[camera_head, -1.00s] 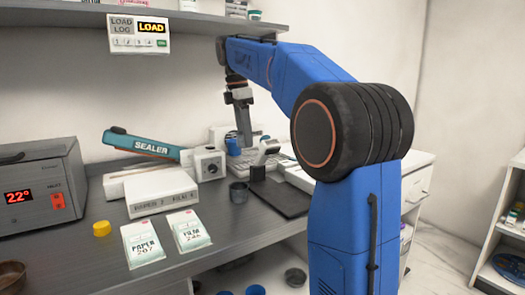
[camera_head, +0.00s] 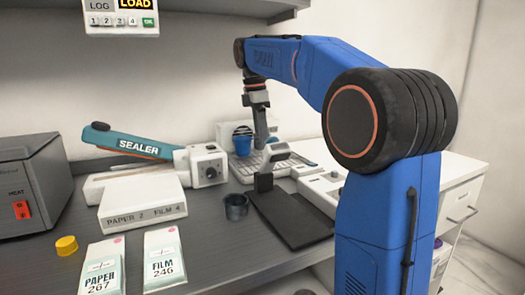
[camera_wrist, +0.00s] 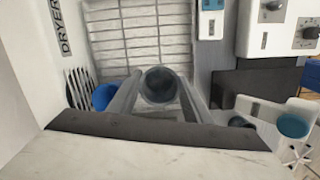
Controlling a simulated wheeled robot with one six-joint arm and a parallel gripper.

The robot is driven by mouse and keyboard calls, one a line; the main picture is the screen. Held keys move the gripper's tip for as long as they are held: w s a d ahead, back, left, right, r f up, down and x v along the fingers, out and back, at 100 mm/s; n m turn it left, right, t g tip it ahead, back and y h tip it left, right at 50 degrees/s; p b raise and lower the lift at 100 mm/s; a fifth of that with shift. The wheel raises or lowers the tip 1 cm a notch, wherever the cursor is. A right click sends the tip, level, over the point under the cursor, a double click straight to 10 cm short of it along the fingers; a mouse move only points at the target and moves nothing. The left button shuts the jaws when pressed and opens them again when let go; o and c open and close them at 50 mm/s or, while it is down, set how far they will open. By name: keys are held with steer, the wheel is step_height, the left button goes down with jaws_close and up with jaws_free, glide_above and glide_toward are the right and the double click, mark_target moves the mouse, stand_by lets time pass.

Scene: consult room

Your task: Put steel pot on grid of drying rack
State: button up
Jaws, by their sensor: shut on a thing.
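My gripper (camera_wrist: 155,95) is shut on a round grey steel pot (camera_wrist: 160,84), held between its two fingers with the open mouth facing the wrist camera. In the head view my gripper (camera_head: 262,138) hangs down over the back of the counter, and the held pot cannot be made out there. The pale grid of the drying rack (camera_wrist: 140,32) lies behind the pot in the wrist view, beside the DRYER label. In the head view the grid (camera_head: 243,170) is low on the counter below the gripper. I cannot tell the gap between pot and grid.
A blue cup (camera_wrist: 104,97) stands at slots beside the grid. A dark cup (camera_head: 236,206) stands in front of the rack. A black mat (camera_head: 295,220) and a grey-white device (camera_head: 320,188) are to the right. The teal sealer (camera_head: 135,145) is left.

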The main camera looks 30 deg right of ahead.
steer(key=shift+f, duration=2.2)
steer(key=o, duration=1.1)
steer(key=shift+f, duration=0.1)
steer(key=shift+c, duration=0.2)
step_height(320, 180, up, 12)
steer(key=a, duration=0.1)
steer(key=shift+a, duration=0.2)
